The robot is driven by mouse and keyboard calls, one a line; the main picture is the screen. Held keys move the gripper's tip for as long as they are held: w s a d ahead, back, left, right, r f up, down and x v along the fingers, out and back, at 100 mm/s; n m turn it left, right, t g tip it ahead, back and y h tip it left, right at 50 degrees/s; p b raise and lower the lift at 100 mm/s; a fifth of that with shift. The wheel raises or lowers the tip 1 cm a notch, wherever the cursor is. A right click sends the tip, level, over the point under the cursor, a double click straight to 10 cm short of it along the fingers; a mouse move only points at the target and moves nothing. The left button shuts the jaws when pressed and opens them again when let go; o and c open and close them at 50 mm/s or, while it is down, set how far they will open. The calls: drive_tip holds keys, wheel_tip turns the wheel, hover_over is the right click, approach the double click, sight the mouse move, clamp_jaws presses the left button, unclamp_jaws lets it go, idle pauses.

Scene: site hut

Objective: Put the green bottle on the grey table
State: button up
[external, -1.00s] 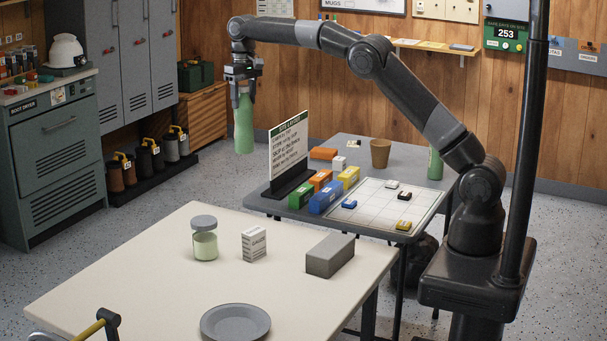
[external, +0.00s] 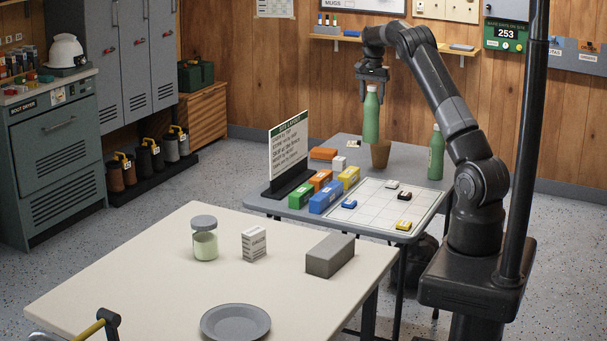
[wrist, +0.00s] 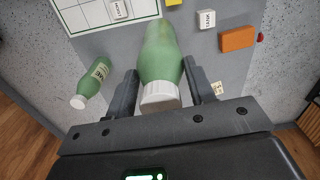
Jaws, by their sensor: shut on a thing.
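My gripper (external: 371,84) is shut on a green bottle (external: 371,118) with a pale cap, near its top. The bottle hangs upright over the back of the grey table (external: 405,160), its base close to a brown cup in the external view. In the wrist view the held bottle (wrist: 163,60) shows between my two fingers (wrist: 163,88). A second green bottle (external: 436,155) stands on the grey table at the right; it also shows in the wrist view (wrist: 93,82), with a label and white cap.
The brown cup (external: 380,155) stands under or behind the held bottle. A sign (external: 288,150), coloured blocks (external: 326,197) and a white grid board (external: 375,212) occupy the table's left and front. Bare tabletop shows between cup and second bottle.

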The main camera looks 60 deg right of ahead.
drive_tip(key=s+d+f+m, duration=0.3)
drive_tip(key=s+d+m, duration=0.1)
drive_tip(key=s+d, duration=0.5)
wheel_tip(320, 180, down, 10)
drive_tip(key=s, duration=0.1)
drive_tip(key=shift+s+a+m, duration=0.3)
drive_tip(key=shift+a, duration=0.05)
drive_tip(key=shift+f, duration=0.2)
drive_tip(key=o, duration=1.2)
